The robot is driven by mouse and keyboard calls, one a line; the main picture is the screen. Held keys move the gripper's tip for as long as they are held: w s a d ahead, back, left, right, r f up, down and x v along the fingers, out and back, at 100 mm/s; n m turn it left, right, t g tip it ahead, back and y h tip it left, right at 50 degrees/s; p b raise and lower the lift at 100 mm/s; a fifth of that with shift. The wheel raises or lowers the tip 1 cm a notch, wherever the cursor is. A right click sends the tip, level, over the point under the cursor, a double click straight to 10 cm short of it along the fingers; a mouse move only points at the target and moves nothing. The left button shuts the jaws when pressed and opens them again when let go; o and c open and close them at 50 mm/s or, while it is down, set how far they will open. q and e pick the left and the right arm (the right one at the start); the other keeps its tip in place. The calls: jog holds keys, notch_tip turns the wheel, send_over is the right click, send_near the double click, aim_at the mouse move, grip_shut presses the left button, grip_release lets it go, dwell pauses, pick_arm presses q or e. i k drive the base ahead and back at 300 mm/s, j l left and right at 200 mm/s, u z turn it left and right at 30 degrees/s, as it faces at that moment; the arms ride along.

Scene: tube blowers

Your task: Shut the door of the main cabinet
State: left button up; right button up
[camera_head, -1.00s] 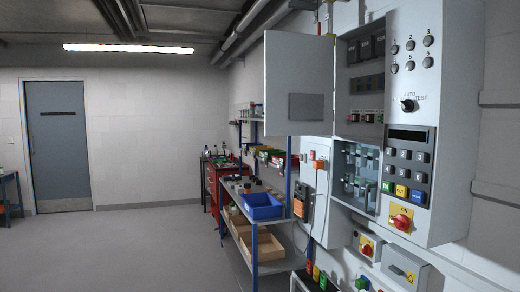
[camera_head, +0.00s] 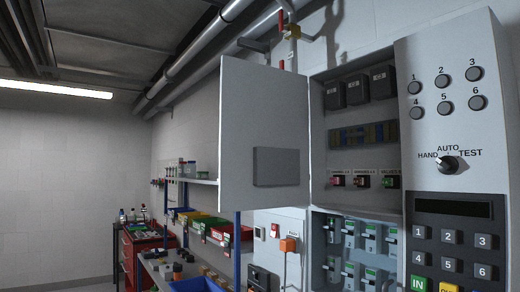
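The main cabinet (camera_head: 358,122) is on the wall right of centre. Its grey door (camera_head: 261,105) stands open, swung out to the left with a rectangular panel low on its inner face. Inside the cabinet are several dark modules in the top row, a row of coloured parts below, and switches at the bottom. Below it is a second compartment (camera_head: 357,248) with several grey-green units. Neither of my grippers is in view.
A control panel (camera_head: 452,132) with numbered buttons, a HAND/AUTO/TEST knob (camera_head: 446,163) and a keypad adjoins the cabinet on the right. A shelf rack (camera_head: 237,235) with coloured bins stands behind and below the door. A red tool cart (camera_head: 145,245) is farther left.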

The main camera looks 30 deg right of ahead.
aim_at(264, 158)
jog(key=i+j+z, duration=0.1)
jog(key=i+z, duration=0.3)
jog(key=i+j+z, duration=0.2)
jog(key=i+z, duration=0.2)
jog(key=i+j+z, duration=0.25)
jog(key=z, duration=0.15)
jog(key=i+j+z, duration=0.2)
jog(key=z, duration=0.2)
jog(key=i+j+z, duration=0.15)
jog(key=j+z, duration=0.2)
jog(key=i+j+z, duration=0.1)
jog(key=j+z, duration=0.95)
jog(key=j, duration=0.4)
jog(key=j+z, duration=0.3)
jog(key=j, duration=0.35)
